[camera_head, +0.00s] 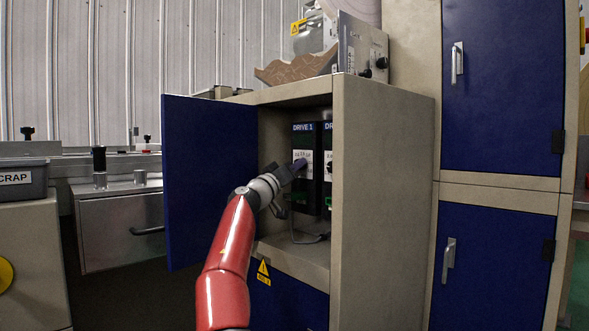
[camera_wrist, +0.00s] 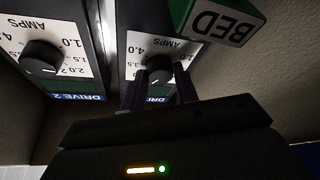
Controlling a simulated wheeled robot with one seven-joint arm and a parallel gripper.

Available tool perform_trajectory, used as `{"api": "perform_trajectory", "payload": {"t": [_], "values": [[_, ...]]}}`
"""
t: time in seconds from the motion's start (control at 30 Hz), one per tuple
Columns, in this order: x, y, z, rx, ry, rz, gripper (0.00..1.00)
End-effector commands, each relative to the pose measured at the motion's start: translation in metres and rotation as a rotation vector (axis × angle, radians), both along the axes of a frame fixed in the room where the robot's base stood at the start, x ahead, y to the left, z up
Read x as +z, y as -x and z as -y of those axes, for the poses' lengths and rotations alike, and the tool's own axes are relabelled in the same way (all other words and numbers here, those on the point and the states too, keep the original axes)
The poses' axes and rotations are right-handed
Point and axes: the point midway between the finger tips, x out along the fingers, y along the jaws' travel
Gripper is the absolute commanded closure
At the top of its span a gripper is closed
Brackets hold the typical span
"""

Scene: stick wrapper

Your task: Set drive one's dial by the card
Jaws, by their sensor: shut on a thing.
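Drive one (camera_head: 303,128) is a dark unit marked DRIVE 1, inside the open cabinet. My gripper (camera_head: 300,166) reaches into the cabinet in front of its white dial plate. In the wrist view, which shows the labels upside down, drive one's black round dial (camera_wrist: 159,68) sits between my two fingers (camera_wrist: 158,92), which are closed around it. Its AMPS scale plate (camera_wrist: 140,48) shows 4.0 and 3.5 near the dial; the fingers hide part of the scale. I cannot make out a setting card.
Drive two's dial (camera_wrist: 41,57) is beside drive one. A green-edged BED plate (camera_wrist: 215,23) juts close to my gripper. The blue cabinet door (camera_head: 210,180) stands open at left, and the beige side wall (camera_head: 385,200) bounds the right. A cable (camera_head: 305,239) lies below.

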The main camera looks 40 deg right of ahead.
Motion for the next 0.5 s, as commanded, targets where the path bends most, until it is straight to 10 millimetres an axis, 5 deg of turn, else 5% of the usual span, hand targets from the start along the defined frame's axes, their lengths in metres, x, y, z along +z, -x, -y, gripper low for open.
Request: {"api": "perform_trajectory", "payload": {"t": [0.5], "values": [[-0.0022,-0.0008,0.0014,-0.003,-0.013,0.122,0.93]]}}
